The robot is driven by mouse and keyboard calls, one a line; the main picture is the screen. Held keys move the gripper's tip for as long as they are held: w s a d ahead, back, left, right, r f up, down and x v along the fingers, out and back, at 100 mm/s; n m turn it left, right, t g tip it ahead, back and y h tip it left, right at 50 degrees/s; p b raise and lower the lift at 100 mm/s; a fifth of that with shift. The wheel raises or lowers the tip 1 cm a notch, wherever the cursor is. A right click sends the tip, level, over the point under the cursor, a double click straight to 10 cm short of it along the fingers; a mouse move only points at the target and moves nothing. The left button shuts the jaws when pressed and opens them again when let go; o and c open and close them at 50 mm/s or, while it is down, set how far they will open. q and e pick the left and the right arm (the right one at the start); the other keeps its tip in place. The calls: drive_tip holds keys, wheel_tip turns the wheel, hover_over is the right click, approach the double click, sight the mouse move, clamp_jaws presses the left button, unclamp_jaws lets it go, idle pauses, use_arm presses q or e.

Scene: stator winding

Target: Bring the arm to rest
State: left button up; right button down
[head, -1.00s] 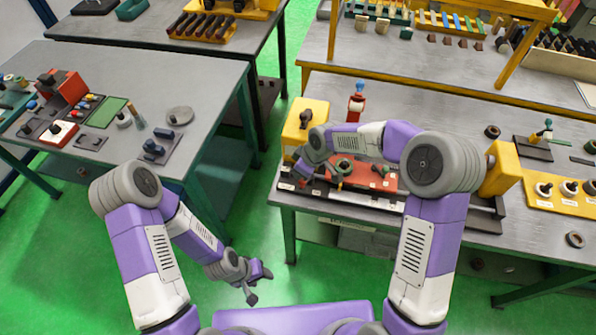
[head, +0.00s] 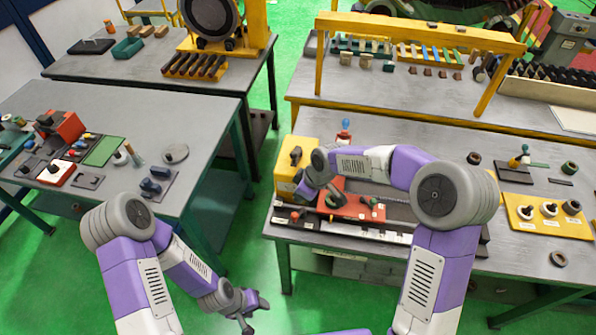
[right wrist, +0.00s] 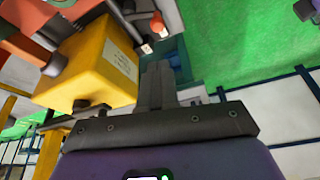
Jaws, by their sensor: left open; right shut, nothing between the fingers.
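My right arm reaches in over the bench in the head view. Its gripper (head: 306,192) is beside the yellow block (head: 292,165) at the left end of the winding machine and looks empty. In the right wrist view the right fingers (right wrist: 157,85) are together with nothing between them, and the yellow block (right wrist: 95,65) is close on their left. My left gripper (head: 255,311) hangs low over the green floor between the benches, open and empty.
The machine's red carriage (head: 350,206) sits just right of the right gripper. A red post with a blue top (head: 345,130) stands behind it. A yellow parts tray (head: 525,212) is at right. The left grey table (head: 120,110) holds parts.

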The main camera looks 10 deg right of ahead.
drive_tip(key=s+f+m+g+b, duration=0.1)
drive_tip(key=s+f+m+b, duration=0.3)
drive_tip(key=f, duration=0.6)
drive_tip(key=s+f+m+b, duration=0.2)
drive_tip(key=s+f, duration=0.3)
drive_tip(key=f, duration=0.5)
drive_tip(key=s+d+f+m+b, duration=0.3)
drive_tip(key=s+f+m, duration=0.5)
drive_tip(key=s+f, duration=0.5)
drive_tip(key=shift+s+d+g+y+b, duration=0.2)
drive_tip(key=shift+s+g+y+b, duration=0.1)
drive_tip(key=shift+s+b, duration=0.7)
